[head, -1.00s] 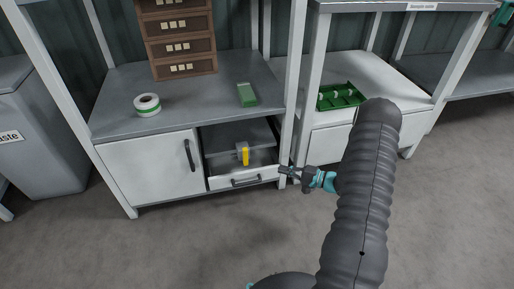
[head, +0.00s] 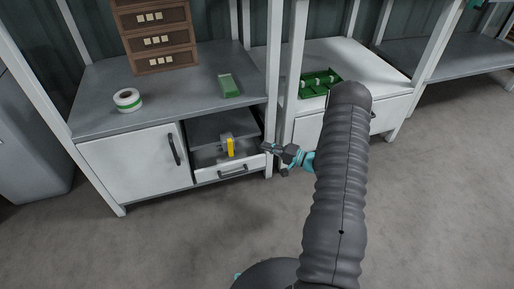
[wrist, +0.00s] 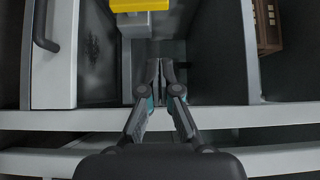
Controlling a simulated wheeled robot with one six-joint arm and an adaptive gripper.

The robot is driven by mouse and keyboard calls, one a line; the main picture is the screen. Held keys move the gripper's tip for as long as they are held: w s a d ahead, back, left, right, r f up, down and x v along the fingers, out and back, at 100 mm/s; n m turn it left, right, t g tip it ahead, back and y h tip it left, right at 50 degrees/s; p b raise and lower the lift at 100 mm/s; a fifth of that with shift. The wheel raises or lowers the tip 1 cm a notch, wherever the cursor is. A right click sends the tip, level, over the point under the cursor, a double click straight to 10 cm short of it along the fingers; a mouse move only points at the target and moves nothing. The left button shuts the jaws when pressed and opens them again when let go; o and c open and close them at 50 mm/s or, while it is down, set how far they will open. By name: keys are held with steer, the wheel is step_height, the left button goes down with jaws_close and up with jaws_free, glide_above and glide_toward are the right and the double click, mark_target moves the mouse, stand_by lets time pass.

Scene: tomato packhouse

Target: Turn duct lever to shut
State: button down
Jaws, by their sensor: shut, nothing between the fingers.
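The duct lever (head: 231,147) is yellow and stands roughly upright on a small grey body (head: 225,139) in the open bay of the left bench. In the wrist view, the yellow lever (wrist: 140,5) is cut off by the top edge, with its grey body (wrist: 134,26) below it. My gripper (head: 266,147) is just right of the lever, by the bench's front post, and apart from it. In the wrist view, my gripper's fingers (wrist: 160,66) are together and empty, pointing toward the bay.
A white drawer front with a dark handle (head: 233,171) is below the lever. A closed cabinet door (head: 130,166) is to the left. The bench post (head: 271,110) stands close to my gripper. The floor ahead is clear.

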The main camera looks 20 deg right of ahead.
mark_target(229, 144)
steer(key=w+a, duration=0.5)
steer(key=a, duration=0.4)
steer(key=shift+w+a+p, duration=0.2)
steer(key=shift+p, duration=0.25)
